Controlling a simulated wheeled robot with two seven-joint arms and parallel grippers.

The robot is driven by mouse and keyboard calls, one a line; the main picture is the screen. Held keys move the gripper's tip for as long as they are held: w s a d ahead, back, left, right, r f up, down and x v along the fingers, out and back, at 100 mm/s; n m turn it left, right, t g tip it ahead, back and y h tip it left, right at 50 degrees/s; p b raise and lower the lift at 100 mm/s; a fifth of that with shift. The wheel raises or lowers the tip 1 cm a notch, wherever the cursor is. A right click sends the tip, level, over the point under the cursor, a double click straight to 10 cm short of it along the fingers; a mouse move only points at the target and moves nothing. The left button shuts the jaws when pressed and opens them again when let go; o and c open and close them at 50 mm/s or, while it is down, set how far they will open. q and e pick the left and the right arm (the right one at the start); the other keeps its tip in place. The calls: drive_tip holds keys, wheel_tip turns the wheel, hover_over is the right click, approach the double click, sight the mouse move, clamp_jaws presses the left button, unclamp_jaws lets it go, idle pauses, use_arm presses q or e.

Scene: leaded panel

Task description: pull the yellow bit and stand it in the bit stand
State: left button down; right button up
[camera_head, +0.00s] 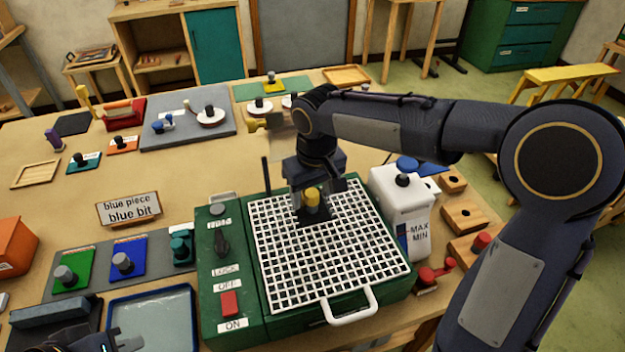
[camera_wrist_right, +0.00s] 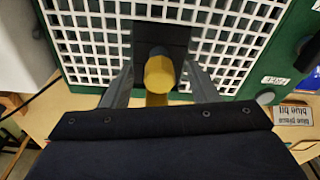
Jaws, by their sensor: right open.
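The yellow bit (camera_head: 312,196) stands upright in a dark square opening in the white grid top (camera_head: 350,265) of the green grinder. My right gripper (camera_head: 318,205) is open over it. In the right wrist view the yellow bit (camera_wrist_right: 158,74) lies between the two spread grey fingers (camera_wrist_right: 155,88); no clear contact shows. Wooden blocks with round holes (camera_head: 452,182) stand along the right edge, partly behind my right arm; I cannot tell for sure that they are the bit stand. My left gripper (camera_head: 125,342) is only partly in view at the bottom left.
A white tank (camera_head: 402,205) marked MAX and MIN stands right of the grinder. A switch panel (camera_head: 225,270) is on its left, a water tray (camera_head: 155,318) beyond. A sign (camera_head: 128,208) reads "blue piece blue bit".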

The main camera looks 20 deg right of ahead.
sight(311, 191)
drive_tip(key=shift+f, duration=0.2)
drive_tip(key=shift+c, duration=0.3)
drive_tip(key=c, duration=1.1)
drive_tip(key=shift+r, duration=0.1)
drive_tip(key=shift+r+p, duration=0.75)
drive_tip(key=shift+r, duration=0.1)
drive_tip(key=shift+r+p, duration=0.65)
drive_tip(key=shift+r, duration=0.1)
drive_tip(key=o, duration=0.4)
drive_tip(key=shift+c, duration=1.4)
